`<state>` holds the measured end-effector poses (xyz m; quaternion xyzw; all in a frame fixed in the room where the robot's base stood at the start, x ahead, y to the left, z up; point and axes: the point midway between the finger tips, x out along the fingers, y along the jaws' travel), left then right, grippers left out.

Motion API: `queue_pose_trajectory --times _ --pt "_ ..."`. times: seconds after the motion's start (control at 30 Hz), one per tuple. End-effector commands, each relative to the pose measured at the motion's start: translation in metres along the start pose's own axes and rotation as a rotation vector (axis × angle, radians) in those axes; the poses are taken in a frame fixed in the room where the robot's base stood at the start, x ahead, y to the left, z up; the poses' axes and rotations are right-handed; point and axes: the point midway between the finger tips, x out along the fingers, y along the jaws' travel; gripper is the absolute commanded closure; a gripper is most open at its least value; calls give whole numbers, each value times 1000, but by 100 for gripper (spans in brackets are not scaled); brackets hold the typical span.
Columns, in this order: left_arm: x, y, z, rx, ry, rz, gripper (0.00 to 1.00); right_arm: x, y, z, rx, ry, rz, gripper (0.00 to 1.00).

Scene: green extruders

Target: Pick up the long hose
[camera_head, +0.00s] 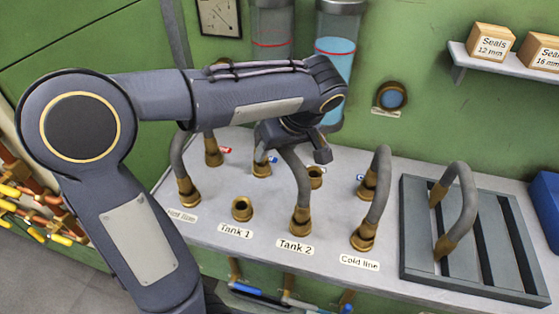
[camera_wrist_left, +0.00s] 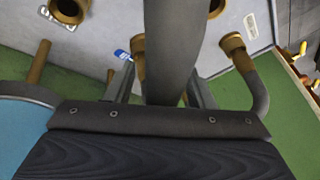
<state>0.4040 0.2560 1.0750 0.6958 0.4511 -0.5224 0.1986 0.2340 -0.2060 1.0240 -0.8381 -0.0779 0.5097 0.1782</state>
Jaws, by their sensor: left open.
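My left gripper (camera_head: 292,152) hangs over the top of a grey hose (camera_head: 298,172). One brass end of this hose stands in the Tank 2 port; the other end is hidden under the gripper. In the left wrist view the hose (camera_wrist_left: 170,45) runs between the two open fingers of the gripper (camera_wrist_left: 163,90). Contact with the fingers cannot be told. Other grey hoses arch at the left line (camera_head: 177,160) and at the Cold line (camera_head: 379,195). A further hose (camera_head: 466,200) lies on the slatted rack. Which is longest is hard to tell. My right gripper is not in view.
The grey table (camera_head: 215,262) bears an empty Tank 1 port (camera_head: 242,208) and another open brass port (camera_head: 315,177). The dark slatted rack (camera_head: 410,225) is at the right, beside a blue box (camera_head: 548,205). Glass cylinders (camera_head: 338,52) hang behind my arm. A shelf (camera_head: 500,64) holds seal boxes.

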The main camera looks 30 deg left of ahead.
Motion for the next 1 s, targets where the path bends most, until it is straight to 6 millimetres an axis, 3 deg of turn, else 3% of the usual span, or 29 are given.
queue_pose_trajectory --times 0.23,0.6,1.0 --pt "0 0 0 0 0 0 54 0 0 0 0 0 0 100" --pt "0 0 0 0 0 0 100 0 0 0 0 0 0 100" --pt "-5 -1 -2 -1 0 0 100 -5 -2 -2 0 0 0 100"
